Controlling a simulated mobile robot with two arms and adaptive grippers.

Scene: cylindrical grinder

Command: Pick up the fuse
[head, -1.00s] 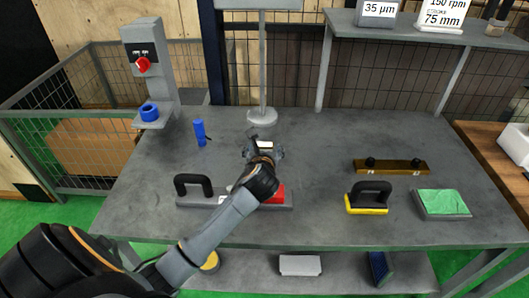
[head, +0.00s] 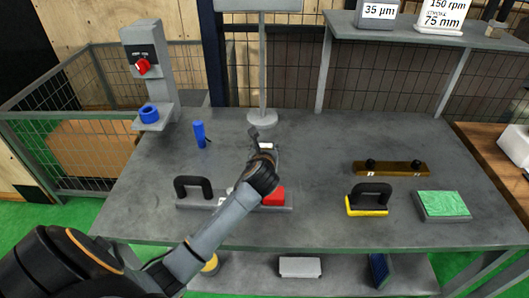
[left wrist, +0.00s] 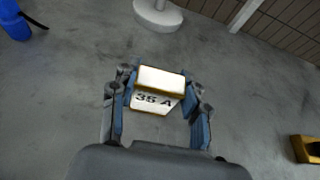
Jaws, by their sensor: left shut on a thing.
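The fuse is a white block with gold-coloured edges and "35 A" printed on it, seen in the left wrist view (left wrist: 156,92). My left gripper (left wrist: 158,98) has its blue-padded fingers on both sides of the fuse and is shut on it. In the head view the left gripper (head: 262,146) is over the middle of the grey table, and only a small white part of the fuse (head: 267,146) shows past it. I cannot tell whether the fuse is clear of the tabletop. My right gripper is not in view.
Behind the gripper stands a post with a round base (head: 262,118). A blue cylinder (head: 199,134) is to the left. A black-handled plate (head: 192,190) with a red block (head: 274,196) lies under my forearm. A brown bar (head: 390,168), yellow-based handle (head: 368,199) and green pad (head: 442,204) are right.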

